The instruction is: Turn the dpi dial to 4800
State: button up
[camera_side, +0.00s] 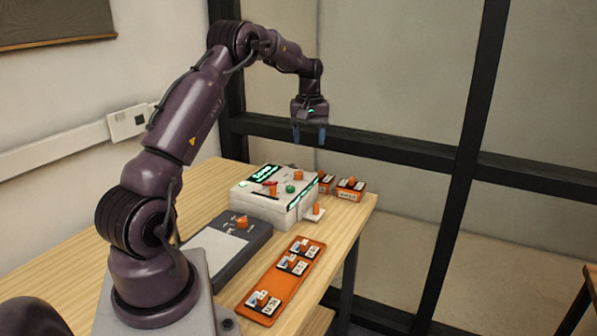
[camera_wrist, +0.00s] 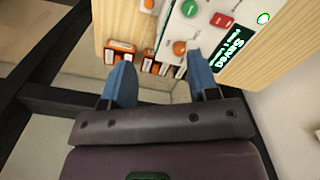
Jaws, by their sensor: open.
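A white box-shaped device (camera_side: 262,207) stands on the table, with a lit green display (camera_side: 264,173). On its top are an orange knob (camera_side: 299,175), a green button (camera_side: 290,188) and a red part (camera_side: 270,184). The dial lettering is too small to read, so I cannot tell which knob is the dpi dial. My gripper (camera_side: 308,142) is open and empty, well above the device's far right side.
A dark flat unit with an orange knob (camera_side: 242,222) lies in front of the device. An orange tray (camera_side: 277,302) holds several small labelled pieces with knobs. Small orange boxes (camera_side: 350,190) stand at the back right edge. A dark window frame (camera_side: 400,152) rises behind the table.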

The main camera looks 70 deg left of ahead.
aim_at(298, 173)
jog(key=a+f+n, duration=0.2)
jog(key=a+n, duration=0.6)
jog(key=a, duration=0.1)
notch_tip(298, 173, down, 12)
jog(key=shift+a+f, duration=0.1)
jog(key=c, duration=0.9)
